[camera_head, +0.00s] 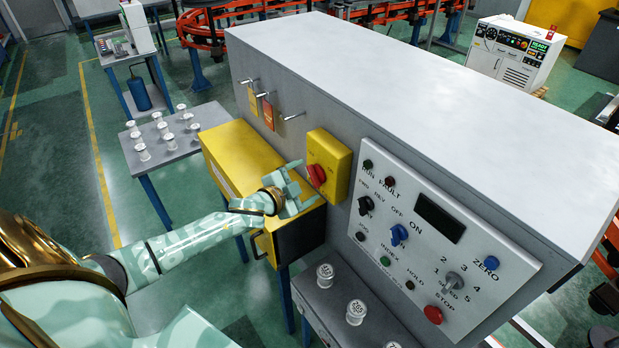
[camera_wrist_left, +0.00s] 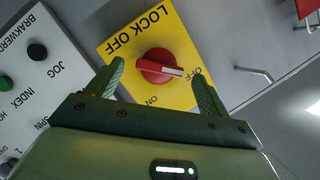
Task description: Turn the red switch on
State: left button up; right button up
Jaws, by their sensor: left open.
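The red switch (camera_head: 317,175) is a round knob on a yellow plate (camera_head: 338,148) on the front of the big grey cabinet. In the left wrist view, the red switch (camera_wrist_left: 158,65) has a white-marked handle pointing right, towards the OFF label; the ON label is below it. The yellow plate (camera_wrist_left: 130,48) reads LOCK OFF. My left gripper (camera_head: 306,182) is open in front of the switch. In the left wrist view its fingers (camera_wrist_left: 157,67) stand on either side of the knob, with gaps showing. My right gripper is out of view.
A control panel (camera_head: 480,270) with buttons and knobs is right of the switch. A yellow box (camera_head: 238,150) stands below. White spools stand on a grey table (camera_head: 172,152) and a near shelf (camera_head: 335,302).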

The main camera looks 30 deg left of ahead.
aim_at(315, 176)
pick_arm(q)
jog(key=shift+x, duration=1.45)
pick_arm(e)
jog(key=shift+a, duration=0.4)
pick_arm(q)
jog(key=c, duration=1)
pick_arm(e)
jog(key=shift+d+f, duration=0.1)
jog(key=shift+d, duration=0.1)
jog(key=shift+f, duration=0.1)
